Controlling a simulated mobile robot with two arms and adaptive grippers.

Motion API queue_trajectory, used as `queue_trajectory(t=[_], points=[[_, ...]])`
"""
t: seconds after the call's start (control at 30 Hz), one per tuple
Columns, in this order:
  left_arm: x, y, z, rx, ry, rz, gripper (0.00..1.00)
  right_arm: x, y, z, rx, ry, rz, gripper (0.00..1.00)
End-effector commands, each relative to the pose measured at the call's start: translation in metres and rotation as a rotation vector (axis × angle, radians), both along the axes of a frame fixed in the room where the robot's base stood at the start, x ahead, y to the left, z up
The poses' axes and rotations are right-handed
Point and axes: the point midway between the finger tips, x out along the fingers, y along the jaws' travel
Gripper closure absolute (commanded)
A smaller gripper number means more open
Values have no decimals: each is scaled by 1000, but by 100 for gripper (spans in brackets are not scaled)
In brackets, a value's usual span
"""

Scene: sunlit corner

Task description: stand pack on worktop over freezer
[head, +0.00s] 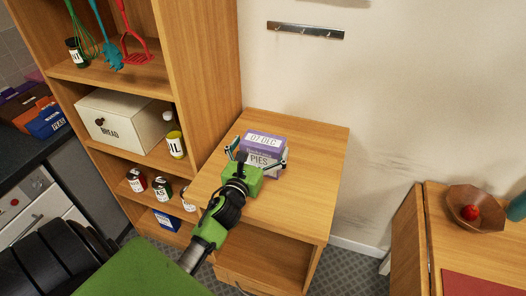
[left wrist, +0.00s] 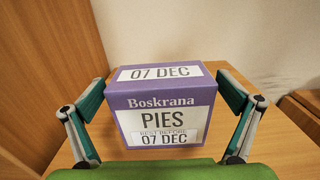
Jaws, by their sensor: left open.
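A purple pack (head: 266,139) of pies stands upright on the light wooden top (head: 318,150) of a low cabinet. In the left wrist view the pack (left wrist: 165,102) faces me squarely, with "07 DEC" on its top and front. My left gripper (head: 259,151) is open around it, one finger at each side, with gaps still visible in the left wrist view. A dark worktop (head: 42,149) runs along the left edge of the head view, above a white appliance (head: 22,207) with a handle. I cannot tell whether this appliance is the freezer. My right gripper is out of view.
Blue and orange packs (head: 45,121) sit on the dark worktop, which is bare nearer its front edge. A tall wooden shelf unit (head: 205,60) stands between it and the cabinet. A table with a bowl (head: 473,220) is at right.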

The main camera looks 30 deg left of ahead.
Motion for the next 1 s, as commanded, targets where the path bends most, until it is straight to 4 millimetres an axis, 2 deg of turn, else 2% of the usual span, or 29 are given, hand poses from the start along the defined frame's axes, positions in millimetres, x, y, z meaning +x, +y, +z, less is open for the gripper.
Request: queue_trajectory(t=[0.13, 0.4, 0.43, 0.67, 0.7, 1.0], points=[[16, 4, 2, -1, -1, 0, 0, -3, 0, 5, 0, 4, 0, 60], [20, 5, 0, 1, 0, 0, 0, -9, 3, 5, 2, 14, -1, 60], [20, 5, 0, 1, 0, 0, 3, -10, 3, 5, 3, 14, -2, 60], [19, 5, 0, 1, 0, 0, 62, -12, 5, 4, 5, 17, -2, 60], [20, 4, 2, 2, -4, -2, 66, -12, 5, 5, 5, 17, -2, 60], [20, 4, 4, 2, -4, -2, 66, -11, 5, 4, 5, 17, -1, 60]])
